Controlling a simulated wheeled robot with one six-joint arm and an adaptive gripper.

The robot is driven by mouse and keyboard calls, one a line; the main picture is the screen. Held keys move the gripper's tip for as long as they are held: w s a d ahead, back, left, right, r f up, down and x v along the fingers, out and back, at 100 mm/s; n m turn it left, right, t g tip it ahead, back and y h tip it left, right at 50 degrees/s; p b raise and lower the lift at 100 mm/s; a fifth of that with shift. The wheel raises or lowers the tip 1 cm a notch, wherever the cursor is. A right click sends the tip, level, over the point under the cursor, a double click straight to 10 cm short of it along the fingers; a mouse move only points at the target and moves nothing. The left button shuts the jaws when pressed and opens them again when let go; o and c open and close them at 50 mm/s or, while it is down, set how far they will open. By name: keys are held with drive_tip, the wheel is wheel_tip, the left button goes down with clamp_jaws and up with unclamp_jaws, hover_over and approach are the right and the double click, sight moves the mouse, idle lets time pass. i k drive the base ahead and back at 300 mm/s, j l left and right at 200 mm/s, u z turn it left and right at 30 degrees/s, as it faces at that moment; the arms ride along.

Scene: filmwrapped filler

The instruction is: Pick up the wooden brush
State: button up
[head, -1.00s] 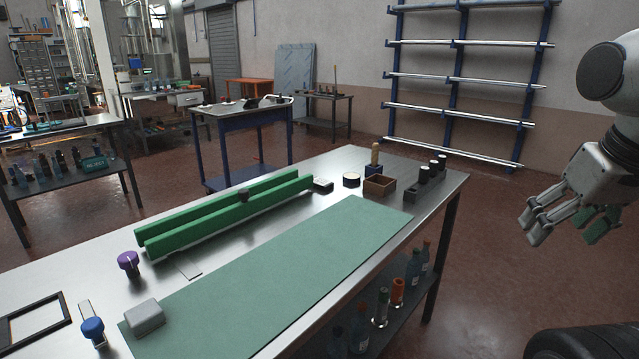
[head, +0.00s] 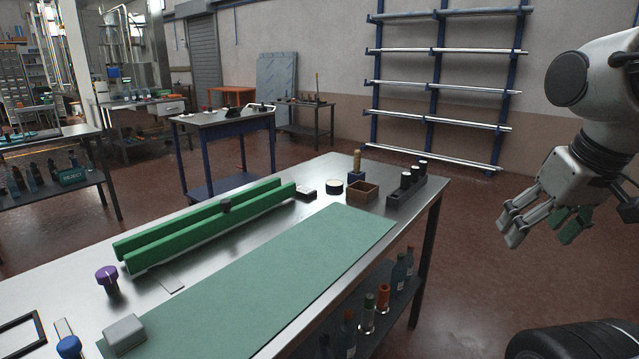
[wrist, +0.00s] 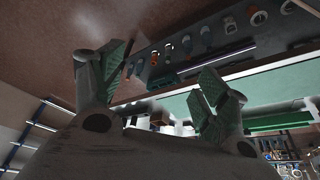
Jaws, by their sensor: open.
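An upright wooden handle (head: 357,160) stands in a small dark blue block at the far end of the metal workbench (head: 262,206); it looks like the wooden brush, but no bristles show. My gripper (head: 540,226) is open and empty, out to the right of the bench over the floor, well apart from the handle. In the wrist view my two spread fingers with green pads (wrist: 160,85) show with nothing between them. I cannot make out the brush in the wrist view.
A brown wooden box (head: 362,193) and a dark block with several black cylinders (head: 405,183) stand close to the handle. A green mat (head: 265,275) and green rails (head: 205,220) cover much of the bench. Bottles stand on the shelf below.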

sight(357, 153)
drive_tip(key=i+l+u, duration=0.1)
drive_tip(key=u, duration=0.3)
drive_tip(key=l+u, duration=0.15)
drive_tip(key=u, duration=0.25)
drive_tip(key=i+l+u, duration=0.2)
drive_tip(key=l, duration=0.25)
drive_tip(key=i+l+u, duration=0.1)
drive_tip(key=l+u, duration=0.15)
drive_tip(key=l, duration=0.25)
drive_tip(key=l+u, duration=0.2)
drive_tip(key=l, duration=0.3)
drive_tip(key=i+l, duration=0.1)
drive_tip(key=l, duration=0.8)
drive_tip(key=i+l+u, duration=0.1)
drive_tip(key=l, duration=0.75)
drive_tip(key=i+l, duration=0.1)
drive_tip(key=l, duration=0.8)
drive_tip(key=u, duration=0.05)
